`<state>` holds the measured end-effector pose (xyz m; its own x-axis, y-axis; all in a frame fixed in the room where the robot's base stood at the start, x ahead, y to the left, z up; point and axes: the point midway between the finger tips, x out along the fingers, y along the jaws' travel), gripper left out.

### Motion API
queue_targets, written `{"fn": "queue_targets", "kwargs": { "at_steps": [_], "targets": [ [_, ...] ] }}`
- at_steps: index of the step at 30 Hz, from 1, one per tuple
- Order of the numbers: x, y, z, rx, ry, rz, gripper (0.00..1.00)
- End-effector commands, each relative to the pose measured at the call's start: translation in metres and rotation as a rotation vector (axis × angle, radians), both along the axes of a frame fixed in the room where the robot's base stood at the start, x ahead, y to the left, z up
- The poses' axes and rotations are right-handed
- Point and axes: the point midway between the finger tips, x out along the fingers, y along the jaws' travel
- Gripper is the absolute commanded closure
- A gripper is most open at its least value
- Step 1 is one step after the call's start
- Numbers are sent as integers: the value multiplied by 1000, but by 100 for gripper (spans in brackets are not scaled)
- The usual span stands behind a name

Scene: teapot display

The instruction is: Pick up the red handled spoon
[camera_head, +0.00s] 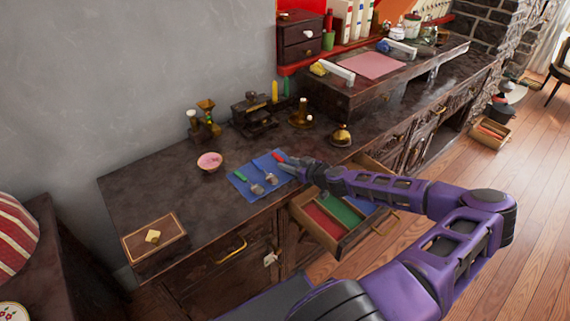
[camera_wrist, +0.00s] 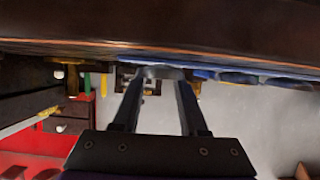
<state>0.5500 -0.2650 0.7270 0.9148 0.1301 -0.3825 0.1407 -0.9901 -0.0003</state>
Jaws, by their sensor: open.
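The red handled spoon lies on a blue cloth (camera_head: 248,192) on the dark counter; its red handle (camera_head: 278,156) shows at the cloth's far right edge, beside my fingertips. A green handled spoon (camera_head: 240,176) lies to its left on the same cloth. My gripper (camera_head: 284,160) is low over the cloth's right side. In the wrist view, which looks upside down, my gripper (camera_wrist: 160,78) has its two fingers apart. A grey rounded shape shows between the fingertips, but I cannot tell whether it is a spoon bowl.
An open drawer (camera_head: 297,208) with red and green compartments juts out below my forearm. A pink bowl (camera_head: 209,161), a brass bell (camera_head: 341,135) and a brass candle holder (camera_head: 301,117) stand near the cloth. A wooden box (camera_head: 155,240) is at the left.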

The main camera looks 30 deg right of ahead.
Motion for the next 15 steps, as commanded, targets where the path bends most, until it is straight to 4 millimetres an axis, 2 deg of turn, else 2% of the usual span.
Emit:
{"fn": "queue_targets", "kwargs": {
  "at_steps": [1, 6, 8, 15],
  "targets": [
    [0, 0, 0, 0, 0, 0, 61],
    [0, 0, 0, 0, 0, 0, 92],
    [0, 0, 0, 0, 0, 0, 100],
    [0, 0, 0, 0, 0, 0, 100]
  ]
}}
